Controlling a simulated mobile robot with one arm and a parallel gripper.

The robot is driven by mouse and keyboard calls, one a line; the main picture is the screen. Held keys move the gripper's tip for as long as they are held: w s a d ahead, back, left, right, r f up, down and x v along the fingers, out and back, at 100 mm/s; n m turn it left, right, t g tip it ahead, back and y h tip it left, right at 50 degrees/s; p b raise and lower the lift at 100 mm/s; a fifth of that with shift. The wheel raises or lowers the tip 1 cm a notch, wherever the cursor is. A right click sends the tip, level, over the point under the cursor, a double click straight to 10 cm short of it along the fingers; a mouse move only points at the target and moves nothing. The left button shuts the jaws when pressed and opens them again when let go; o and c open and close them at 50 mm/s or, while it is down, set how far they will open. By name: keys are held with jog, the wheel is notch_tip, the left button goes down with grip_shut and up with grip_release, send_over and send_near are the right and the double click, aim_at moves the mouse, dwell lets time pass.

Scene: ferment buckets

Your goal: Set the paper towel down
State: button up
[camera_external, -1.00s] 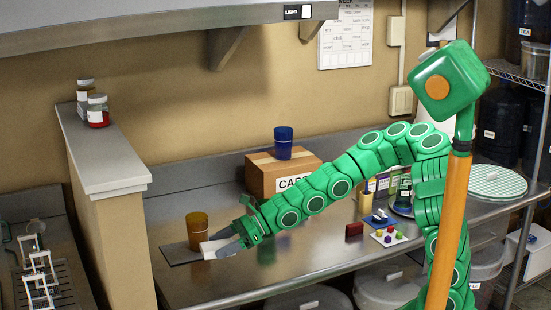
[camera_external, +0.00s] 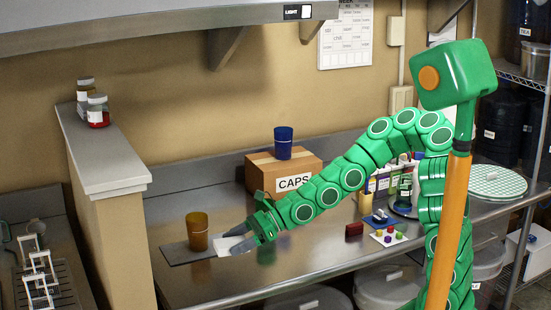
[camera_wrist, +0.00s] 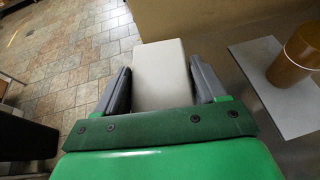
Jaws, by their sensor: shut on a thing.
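A white folded block, which I take to be the paper towel (camera_external: 222,246), is between the two grey fingers of my gripper (camera_external: 230,243). My gripper is shut on it. In the wrist view the towel (camera_wrist: 162,75) sticks out beyond the fingers (camera_wrist: 163,88). In the external view it is at the right end of the grey mat (camera_external: 185,254), low over the steel counter (camera_external: 225,286). I cannot tell whether it touches the counter.
An amber cup (camera_external: 197,231) stands on the mat close left of the towel. A cardboard box (camera_external: 262,178) with a blue cup (camera_external: 283,142) on it is behind. The front counter is bare.

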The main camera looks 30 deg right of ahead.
jog(key=w+d+m+t+h, duration=0.1)
jog(key=w+d+m+t, duration=0.3)
jog(key=w+d, duration=0.7)
jog(key=w+d+r+m+t+h, duration=0.2)
jog(key=w+d, duration=0.4)
jog(key=d, duration=0.5)
jog(key=w+d+r+m+t+h, duration=0.2)
jog(key=w+d, duration=0.4)
jog(key=d, duration=0.5)
jog(key=w+d+r+m+t+h, duration=0.3)
jog(key=w+d, duration=0.4)
jog(key=d, duration=0.3)
jog(key=shift+d+r+m+h, duration=0.4)
jog(key=shift+r+m+h, duration=0.35)
jog(key=shift+m, duration=0.25)
jog(key=shift+r, duration=0.1)
